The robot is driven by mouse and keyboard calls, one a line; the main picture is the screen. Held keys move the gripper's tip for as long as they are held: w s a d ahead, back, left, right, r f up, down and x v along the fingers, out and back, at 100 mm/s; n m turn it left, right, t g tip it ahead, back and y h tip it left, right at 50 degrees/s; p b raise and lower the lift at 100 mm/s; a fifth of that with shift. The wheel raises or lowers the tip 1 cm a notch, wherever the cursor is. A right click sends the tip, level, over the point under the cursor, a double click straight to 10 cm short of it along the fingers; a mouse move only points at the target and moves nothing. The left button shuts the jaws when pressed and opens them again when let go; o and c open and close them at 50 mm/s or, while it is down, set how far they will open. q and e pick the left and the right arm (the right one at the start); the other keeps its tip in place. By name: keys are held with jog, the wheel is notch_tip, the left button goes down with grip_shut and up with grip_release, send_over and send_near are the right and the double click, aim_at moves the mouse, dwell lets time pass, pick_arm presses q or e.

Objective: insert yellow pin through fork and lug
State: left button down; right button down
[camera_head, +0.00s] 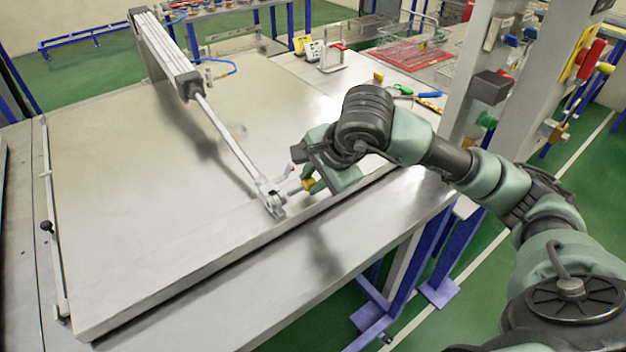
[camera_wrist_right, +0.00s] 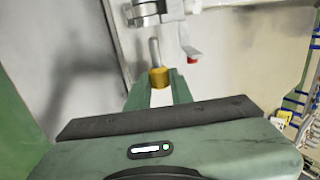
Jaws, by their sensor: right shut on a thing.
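The yellow pin (camera_head: 308,184) has a yellow head and a bare metal shaft. My right gripper (camera_head: 311,185) is shut on its head, which sits between the fingertips in the right wrist view (camera_wrist_right: 158,78). The metal shaft (camera_wrist_right: 154,52) points away from the fingers toward the fork (camera_head: 268,190) at the end of the cylinder rod. A small gap seems to show between the shaft tip and the fork and lug (camera_wrist_right: 145,12) in the wrist view. The lug (camera_head: 276,207) is on the lid near its edge, partly covered by the fork. My left gripper is not in view.
The pneumatic cylinder (camera_head: 168,52) and its rod (camera_head: 228,135) slant down across the large metal lid (camera_head: 120,215). A small lever with a red end (camera_wrist_right: 191,57) hangs close beside the pin.

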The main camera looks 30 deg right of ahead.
aim_at(291, 193)
jog(key=shift+b, duration=0.35)
dwell(0.4)
jog(key=shift+s+a, duration=0.2)
jog(key=shift+a, duration=0.95)
jog(key=shift+s+a, duration=0.15)
jog(key=shift+a, duration=1)
jog(key=c, duration=1.2)
grip_release()
jog(key=shift+o, duration=0.2)
jog(key=b+v, duration=0.1)
jog(key=v, duration=0.6)
jog(key=shift+s+r, duration=0.15)
jog(key=shift+r, duration=0.25)
